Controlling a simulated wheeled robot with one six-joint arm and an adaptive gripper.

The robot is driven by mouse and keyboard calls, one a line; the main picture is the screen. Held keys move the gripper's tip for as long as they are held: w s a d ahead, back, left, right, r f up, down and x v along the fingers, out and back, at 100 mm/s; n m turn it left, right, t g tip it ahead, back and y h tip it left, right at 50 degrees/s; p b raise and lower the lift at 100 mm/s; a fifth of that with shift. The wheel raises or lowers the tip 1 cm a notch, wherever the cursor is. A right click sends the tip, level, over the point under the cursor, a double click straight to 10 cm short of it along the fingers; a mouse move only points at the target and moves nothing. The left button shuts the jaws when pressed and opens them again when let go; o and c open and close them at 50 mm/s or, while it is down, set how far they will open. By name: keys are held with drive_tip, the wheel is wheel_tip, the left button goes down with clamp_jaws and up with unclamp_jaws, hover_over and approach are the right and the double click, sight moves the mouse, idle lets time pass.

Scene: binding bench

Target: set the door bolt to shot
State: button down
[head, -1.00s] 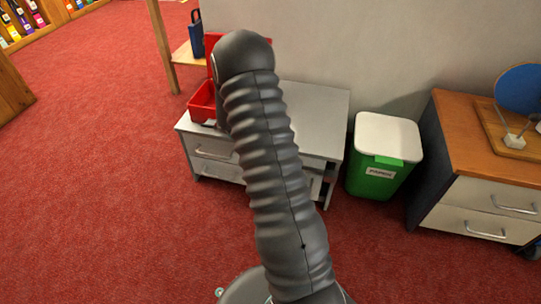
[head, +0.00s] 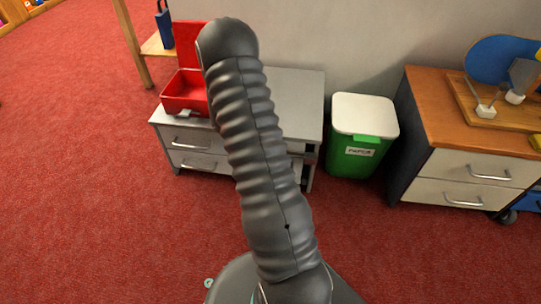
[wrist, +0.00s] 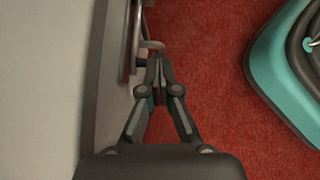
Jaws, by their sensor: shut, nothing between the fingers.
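My gripper (wrist: 158,66) is shut and empty in the wrist view, its fingertips close to the front of a pale grey unit. A small metal piece with a protruding knob or handle (wrist: 152,45) sits on that front just beyond the fingertips. I cannot tell whether it is the door bolt, nor whether the fingers touch it. In the head view my arm covers the middle of the grey cabinet (head: 295,100). My gripper and the bolt cannot be made out there.
An open red box (head: 185,92) sits on the cabinet's left end. A green bin with a white lid (head: 362,118) stands to its right, then a wooden-topped drawer unit (head: 430,110). Red carpet (head: 90,200) is clear to the left.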

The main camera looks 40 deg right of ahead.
drive_tip(key=shift+s+d, duration=0.75)
drive_tip(key=shift+s, duration=0.15)
drive_tip(key=p+v, duration=0.3)
drive_tip(key=v, duration=1.1)
drive_tip(key=shift+w, duration=0.15)
